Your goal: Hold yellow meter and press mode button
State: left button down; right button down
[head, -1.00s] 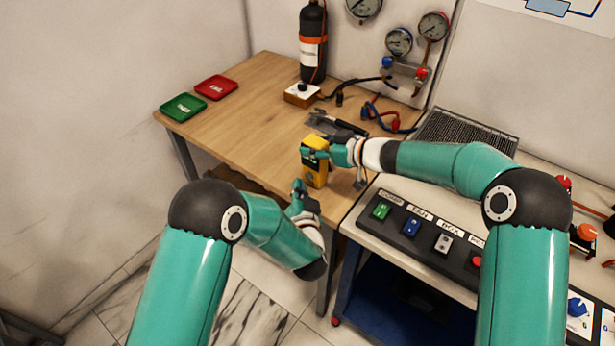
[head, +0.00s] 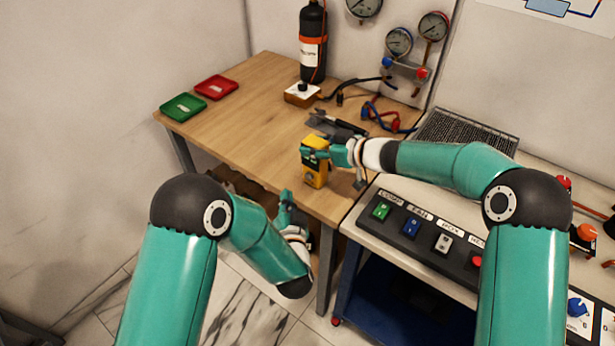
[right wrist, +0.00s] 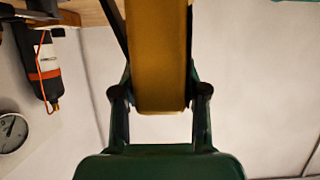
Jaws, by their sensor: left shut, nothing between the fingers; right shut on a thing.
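The yellow meter (head: 315,174) stands upright at the front edge of the wooden table in the head view. My right gripper (head: 312,154) is shut on its upper part, coming from the right. In the right wrist view the meter's yellow side (right wrist: 158,55) fills the middle between the two fingers. My left gripper (head: 285,198) is shut and empty, lower and to the left of the meter, apart from it near the table's front edge. The mode button is too small to make out.
On the wooden table (head: 250,110) lie a green tray (head: 183,107) and a red tray (head: 216,88) at the left. A black bottle (head: 313,45) stands at the back. A button panel (head: 425,232) is at the right. The table's middle is clear.

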jog(key=c, duration=0.5)
grip_release()
jog(key=shift+c, duration=0.2)
